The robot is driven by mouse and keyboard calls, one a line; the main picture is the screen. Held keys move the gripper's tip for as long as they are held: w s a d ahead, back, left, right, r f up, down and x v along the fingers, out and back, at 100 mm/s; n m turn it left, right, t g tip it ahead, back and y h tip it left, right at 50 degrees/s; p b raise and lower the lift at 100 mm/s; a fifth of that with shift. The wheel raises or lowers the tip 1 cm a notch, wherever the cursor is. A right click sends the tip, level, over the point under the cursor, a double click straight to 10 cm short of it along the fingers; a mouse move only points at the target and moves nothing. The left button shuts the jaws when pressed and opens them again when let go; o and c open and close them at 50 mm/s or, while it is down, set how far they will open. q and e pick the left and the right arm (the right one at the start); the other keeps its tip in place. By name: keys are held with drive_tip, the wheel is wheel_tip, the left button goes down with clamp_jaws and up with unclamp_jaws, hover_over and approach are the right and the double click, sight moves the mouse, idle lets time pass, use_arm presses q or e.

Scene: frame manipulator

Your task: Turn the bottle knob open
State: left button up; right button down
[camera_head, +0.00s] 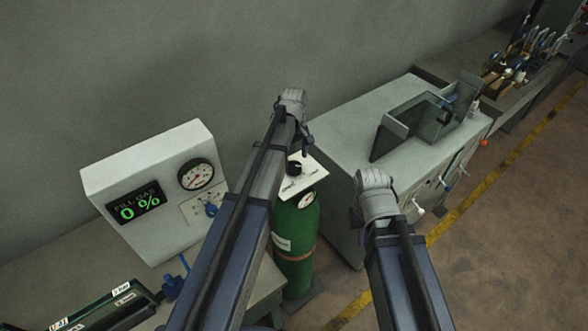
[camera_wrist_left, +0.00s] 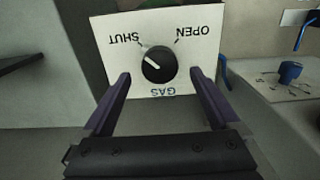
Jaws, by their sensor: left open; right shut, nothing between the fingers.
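The bottle knob (camera_wrist_left: 158,65) is black and round, on a white plate (camera_wrist_left: 112,37) marked SHUT, OPEN and GAS, upside down in the left wrist view. Its white mark points toward SHUT. In the head view the knob (camera_head: 294,168) sits above the green gas bottle (camera_head: 296,240). My left gripper (camera_wrist_left: 173,72) is open, with its two purple fingers either side of the knob's lower part in the picture. I cannot tell whether they touch it. In the head view my left arm partly covers the plate and bottle. My right gripper (camera_head: 357,215) is shut and empty, right of the bottle.
A grey panel box (camera_head: 130,165) at left shows FILL GAS 0 % and has a gauge (camera_head: 196,174) and a blue knob (camera_head: 211,209). A grey cabinet (camera_head: 345,140) with a clear-walled box on top stands at right. Open floor (camera_head: 500,240) lies further right.

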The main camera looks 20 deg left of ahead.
sight(294, 165)
use_arm(q)
wheel_tip(294, 165, down, 4)
drive_tip(key=b, duration=0.2)
drive_tip(key=shift+r+b, duration=0.15)
drive_tip(key=shift+b, duration=0.2)
drive_tip(key=c, duration=1.4)
drive_tip(key=shift+o, duration=0.2)
